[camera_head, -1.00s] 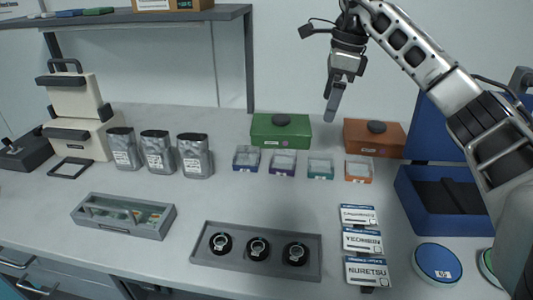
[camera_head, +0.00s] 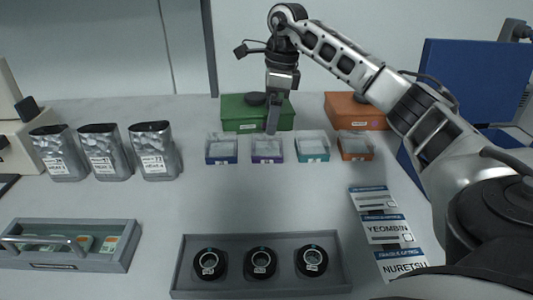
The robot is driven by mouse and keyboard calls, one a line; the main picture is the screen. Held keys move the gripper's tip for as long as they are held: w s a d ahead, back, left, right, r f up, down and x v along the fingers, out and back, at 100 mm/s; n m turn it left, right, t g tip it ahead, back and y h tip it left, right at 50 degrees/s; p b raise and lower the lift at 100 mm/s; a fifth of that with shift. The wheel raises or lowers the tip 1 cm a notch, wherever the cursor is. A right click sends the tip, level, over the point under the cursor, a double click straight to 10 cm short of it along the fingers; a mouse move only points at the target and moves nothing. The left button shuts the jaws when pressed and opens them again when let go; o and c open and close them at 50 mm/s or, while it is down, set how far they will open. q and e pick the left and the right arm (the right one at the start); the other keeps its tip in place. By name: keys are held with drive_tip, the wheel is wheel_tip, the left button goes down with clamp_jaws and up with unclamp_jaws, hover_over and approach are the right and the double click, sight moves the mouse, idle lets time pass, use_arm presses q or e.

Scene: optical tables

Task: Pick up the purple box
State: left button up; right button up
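The purple box (camera_head: 267,158) is a small open-topped box with clear or pale contents. It stands on the table in a row, between a blue box (camera_head: 221,158) and a teal box (camera_head: 312,156). An orange box (camera_head: 355,155) ends the row at right. My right gripper (camera_head: 272,128) comes down from above, its fingers pointing down, with the tips just at the purple box's far edge in the picture. Whether it touches the box cannot be told. The fingers are seen edge-on, so their opening is hidden. My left gripper is not in view.
Behind the row stand a green case (camera_head: 238,112) and an orange case (camera_head: 343,108). Silver pouches (camera_head: 104,150) stand at left. A grey tray (camera_head: 182,278) with round black parts and labelled cards (camera_head: 384,229) lie in front. The middle of the table is clear.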

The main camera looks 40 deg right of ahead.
sight(268, 139)
drive_tip(key=f, duration=0.5)
drive_tip(key=w+f, duration=0.1)
drive_tip(key=f, duration=0.2)
drive_tip(key=shift+a+f, duration=0.25)
drive_tip(key=shift+f, duration=0.05)
drive_tip(key=c, duration=1.1)
